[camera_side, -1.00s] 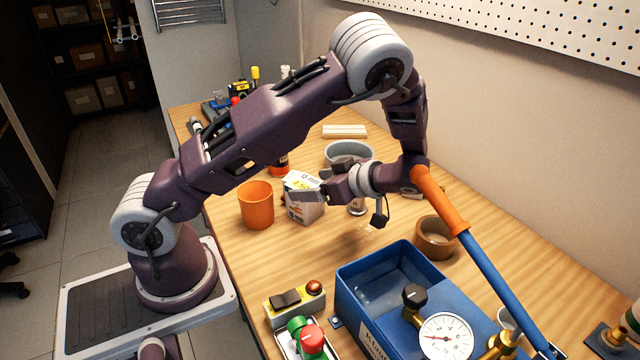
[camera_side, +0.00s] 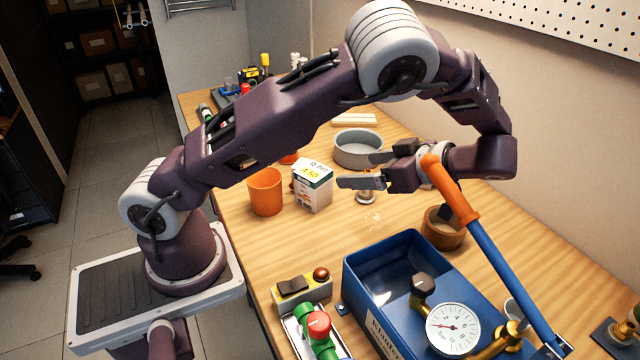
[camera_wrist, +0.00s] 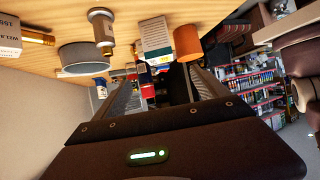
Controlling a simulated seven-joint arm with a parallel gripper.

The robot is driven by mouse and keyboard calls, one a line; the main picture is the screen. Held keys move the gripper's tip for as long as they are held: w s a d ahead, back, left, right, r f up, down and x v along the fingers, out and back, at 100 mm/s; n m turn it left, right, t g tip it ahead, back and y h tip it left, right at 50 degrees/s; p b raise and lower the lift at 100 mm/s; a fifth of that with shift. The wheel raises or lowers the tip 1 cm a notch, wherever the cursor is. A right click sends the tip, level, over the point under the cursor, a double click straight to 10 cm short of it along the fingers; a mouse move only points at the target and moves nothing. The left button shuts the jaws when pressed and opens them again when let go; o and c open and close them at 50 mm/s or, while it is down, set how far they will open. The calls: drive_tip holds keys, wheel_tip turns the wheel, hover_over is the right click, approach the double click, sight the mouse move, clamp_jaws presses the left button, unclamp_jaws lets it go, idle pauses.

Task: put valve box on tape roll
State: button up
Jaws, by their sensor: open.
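The valve box (camera_side: 312,187), a small white carton with a teal top edge and a yellow price mark, stands upright on the bench beside an orange cup. It also shows in the wrist view (camera_wrist: 155,40).
The orange cup (camera_side: 265,192) stands close left of the box. A grey round dish (camera_side: 358,150) is behind my gripper, and a small metal-based cylinder (camera_side: 366,195) is below it. A blue bin (camera_side: 362,275) with a gauge fills the front.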

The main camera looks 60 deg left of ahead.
sight(316, 171)
drive_tip(key=s+a+f+h, duration=0.1)
drive_tip(key=a+h, duration=0.1)
drive_tip(key=a, duration=0.1)
drive_tip(key=s+a+f+t+h, duration=0.1)
drive_tip(key=a+h, duration=0.1)
drive_tip(key=a, duration=0.2)
drive_tip(key=s+a+f+t+h, duration=0.1)
drive_tip(key=a+f+h, duration=0.1)
drive_tip(key=a+h, duration=0.1)
drive_tip(key=shift+s+a+f, duration=0.1)
drive_tip(key=shift+s+a, duration=0.2)
drive_tip(key=shift+s, duration=0.1)
drive_tip(key=shift+s+a+f+t, duration=0.1)
drive_tip(key=shift+s+a+t, duration=0.05)
drive_tip(key=shift+a+t, duration=0.15)
drive_tip(key=x, duration=0.7)
drive_tip(key=shift+s, duration=0.1)
drive_tip(key=c, duration=1.7)
